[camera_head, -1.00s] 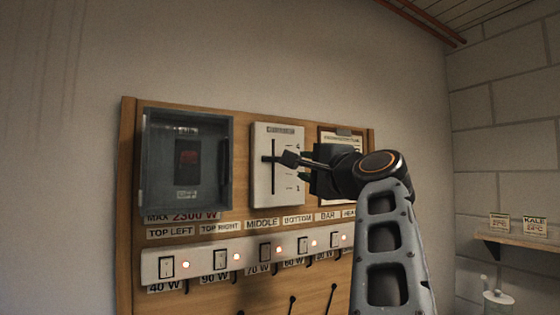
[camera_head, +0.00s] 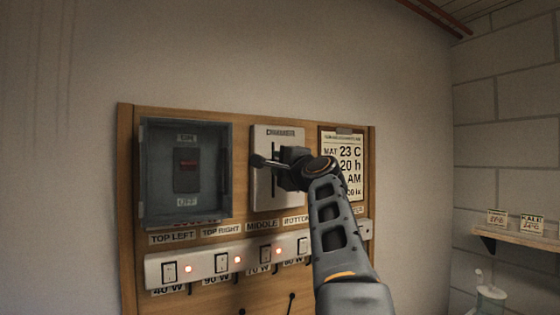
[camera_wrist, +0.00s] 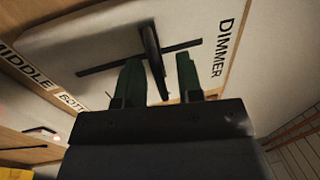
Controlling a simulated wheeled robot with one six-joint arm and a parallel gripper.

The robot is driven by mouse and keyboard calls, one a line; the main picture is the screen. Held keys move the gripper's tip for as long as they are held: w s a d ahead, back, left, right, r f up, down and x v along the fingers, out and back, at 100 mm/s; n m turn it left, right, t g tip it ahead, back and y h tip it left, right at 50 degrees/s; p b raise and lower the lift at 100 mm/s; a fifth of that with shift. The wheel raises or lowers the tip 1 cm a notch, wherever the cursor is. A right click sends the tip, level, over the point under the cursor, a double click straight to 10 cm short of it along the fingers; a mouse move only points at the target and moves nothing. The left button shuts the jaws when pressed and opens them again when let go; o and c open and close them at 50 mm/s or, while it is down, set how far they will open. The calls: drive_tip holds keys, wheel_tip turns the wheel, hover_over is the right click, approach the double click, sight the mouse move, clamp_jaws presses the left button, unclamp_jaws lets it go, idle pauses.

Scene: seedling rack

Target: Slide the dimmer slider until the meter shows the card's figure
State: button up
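The dimmer plate (camera_head: 290,133) is on the wooden board, with a dark slot. Its slider handle (camera_head: 258,160) sticks out from the slot, in the upper half of the plate. My gripper (camera_head: 282,164) is at the handle from the right. In the wrist view my gripper (camera_wrist: 162,78) has two green fingers, one on each side of the dark handle (camera_wrist: 151,45), with a gap at the right finger. The card (camera_head: 352,185) hangs right of the plate; "23 C" and "20 h" are readable, and my arm hides part of it. I cannot make out a meter.
A grey box with an on/off switch (camera_head: 145,170) projects left of the dimmer. A strip of switches (camera_head: 206,263) with red lights runs below, partly hidden by my arm. A shelf (camera_head: 525,236) with small cards is at the right wall.

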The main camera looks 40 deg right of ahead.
drive_tip(key=shift+c, duration=0.2)
clamp_jaws()
idle(0.4)
